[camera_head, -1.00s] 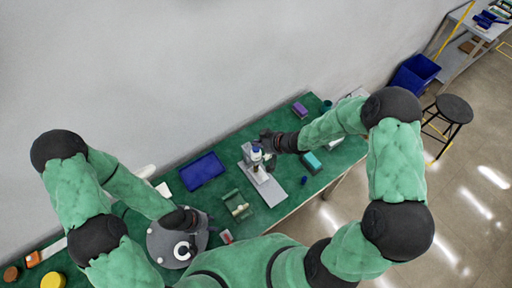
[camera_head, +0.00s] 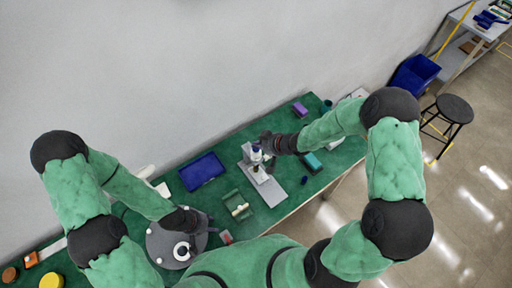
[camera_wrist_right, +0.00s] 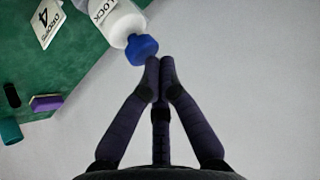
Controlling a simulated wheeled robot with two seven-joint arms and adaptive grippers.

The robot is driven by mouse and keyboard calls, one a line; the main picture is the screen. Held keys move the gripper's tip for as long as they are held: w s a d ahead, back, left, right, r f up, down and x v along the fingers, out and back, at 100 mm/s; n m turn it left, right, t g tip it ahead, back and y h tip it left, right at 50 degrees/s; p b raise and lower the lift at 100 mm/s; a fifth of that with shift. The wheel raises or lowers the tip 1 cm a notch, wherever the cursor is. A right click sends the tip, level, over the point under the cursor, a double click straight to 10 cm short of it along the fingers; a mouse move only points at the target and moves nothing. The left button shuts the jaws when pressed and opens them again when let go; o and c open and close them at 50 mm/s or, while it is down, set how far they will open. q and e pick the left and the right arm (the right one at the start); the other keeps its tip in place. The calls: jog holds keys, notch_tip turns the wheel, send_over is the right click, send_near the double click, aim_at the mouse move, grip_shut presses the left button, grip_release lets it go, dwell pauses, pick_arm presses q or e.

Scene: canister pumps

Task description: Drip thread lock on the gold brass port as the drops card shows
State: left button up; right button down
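A white bottle with a blue cap and the letters LOCK (camera_wrist_right: 118,22) is at the top of the right wrist view, tilted in the picture. It shows small over the pump on a grey plate (camera_head: 268,186) in the head view. My right gripper (camera_wrist_right: 160,62) has its fingertips together right beside the blue cap; I cannot tell whether they touch it. The drops card (camera_wrist_right: 46,20) reads 4 and DROPS. My left gripper (camera_head: 190,240) is low over a round grey object (camera_head: 160,243); its fingers are too small to read. The gold brass port cannot be made out.
A blue tray (camera_head: 202,170) and a green holder (camera_head: 237,204) lie on the green table left of the pump. A purple block (camera_wrist_right: 46,103) and a teal cylinder (camera_wrist_right: 10,131) are near the wall side. A teal-and-white box (camera_head: 311,163) lies to the right.

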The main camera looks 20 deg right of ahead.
jog(key=shift+f+b, duration=0.3)
jog(key=shift+f, duration=0.15)
dwell(0.4)
dwell(0.3)
jog(key=shift+r+p, duration=1)
jog(key=shift+p, duration=0.05)
jog(key=shift+r, duration=0.1)
notch_tip(320, 180, up, 5)
jog(key=p, duration=0.5)
dwell(1.5)
